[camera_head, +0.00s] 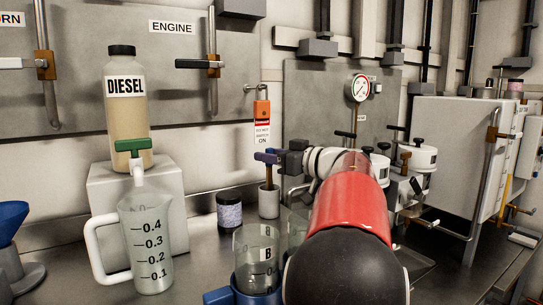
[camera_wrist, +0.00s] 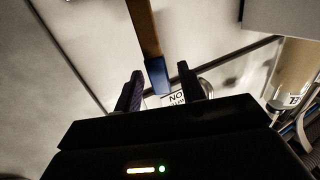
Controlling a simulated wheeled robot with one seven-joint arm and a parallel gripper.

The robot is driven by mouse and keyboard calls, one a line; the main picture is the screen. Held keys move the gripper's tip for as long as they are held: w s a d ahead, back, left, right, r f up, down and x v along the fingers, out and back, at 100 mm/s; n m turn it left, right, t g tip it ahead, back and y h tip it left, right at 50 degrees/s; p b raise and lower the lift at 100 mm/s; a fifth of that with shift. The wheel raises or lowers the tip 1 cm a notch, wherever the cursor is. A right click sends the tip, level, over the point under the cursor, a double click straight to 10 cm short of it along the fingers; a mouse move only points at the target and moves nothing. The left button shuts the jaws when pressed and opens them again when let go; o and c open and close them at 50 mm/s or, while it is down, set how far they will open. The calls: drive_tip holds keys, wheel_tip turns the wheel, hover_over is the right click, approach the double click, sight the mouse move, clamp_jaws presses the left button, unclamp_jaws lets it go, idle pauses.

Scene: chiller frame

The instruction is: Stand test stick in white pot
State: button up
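The white pot (camera_head: 268,203) stands upright on the counter near the back wall in the head view. The brown test stick (camera_head: 268,177) is upright above it. Its lower end meets the pot's mouth and appears to be inside. My gripper (camera_head: 266,158) is at the stick's upper end, its purple fingers pointing left. In the wrist view, the stick's brown shaft (camera_wrist: 145,30) and blue end (camera_wrist: 158,75) show between my fingers. A gap shows beside the stick, so the fingers look apart. The pot is not identifiable in the wrist view.
A dark labelled jar (camera_head: 229,211) stands left of the pot. Clear beakers (camera_head: 255,245) stand in front, partly behind my red arm. A measuring jug (camera_head: 147,240) and a diesel bottle (camera_head: 127,100) on a white block (camera_head: 165,190) are left. An orange lockout tag (camera_head: 262,122) hangs above.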

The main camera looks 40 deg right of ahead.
drive_tip(key=v, duration=1.2)
drive_tip(key=shift+s+r, duration=0.15)
idle(0.3)
